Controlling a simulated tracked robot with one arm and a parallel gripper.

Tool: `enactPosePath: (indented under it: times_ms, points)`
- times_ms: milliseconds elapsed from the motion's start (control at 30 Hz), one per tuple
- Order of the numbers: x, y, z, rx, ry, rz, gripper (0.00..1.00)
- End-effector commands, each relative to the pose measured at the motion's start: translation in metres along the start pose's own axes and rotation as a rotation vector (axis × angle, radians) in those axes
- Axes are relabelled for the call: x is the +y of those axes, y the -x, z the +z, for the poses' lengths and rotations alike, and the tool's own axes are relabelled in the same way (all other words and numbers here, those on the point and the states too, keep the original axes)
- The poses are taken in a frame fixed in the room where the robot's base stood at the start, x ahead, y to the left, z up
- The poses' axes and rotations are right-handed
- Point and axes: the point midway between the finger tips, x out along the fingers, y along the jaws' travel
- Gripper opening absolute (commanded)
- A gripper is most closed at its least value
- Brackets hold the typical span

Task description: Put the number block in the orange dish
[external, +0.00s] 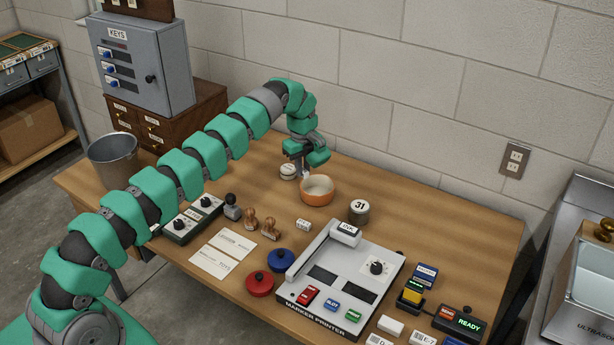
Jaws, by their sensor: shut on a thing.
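The orange dish (317,197) is a round bowl with a pale inside, standing on the far part of the wooden table. My gripper (304,172) points down at the dish's far left rim. It is shut on a small pale block (306,177), which I take for the number block. The block is mostly hidden by the fingers and its marking is too small to read. I cannot tell whether it touches the dish.
A round pale item (287,174) stands just left of the dish. A round "31" piece (358,212) and a small white labelled block (303,225) are nearer. The marker printer (345,275), stamps (268,229) and red and blue pads crowd the front. The table's right rear is clear.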

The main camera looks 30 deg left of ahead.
Motion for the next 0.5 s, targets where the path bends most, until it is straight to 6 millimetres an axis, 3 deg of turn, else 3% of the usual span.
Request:
enactPosePath:
  times_ms: [500]
  points:
    - [-0.0080, 0.0003, 0.0040, -0.008, 0.001, 0.002, 0.00]
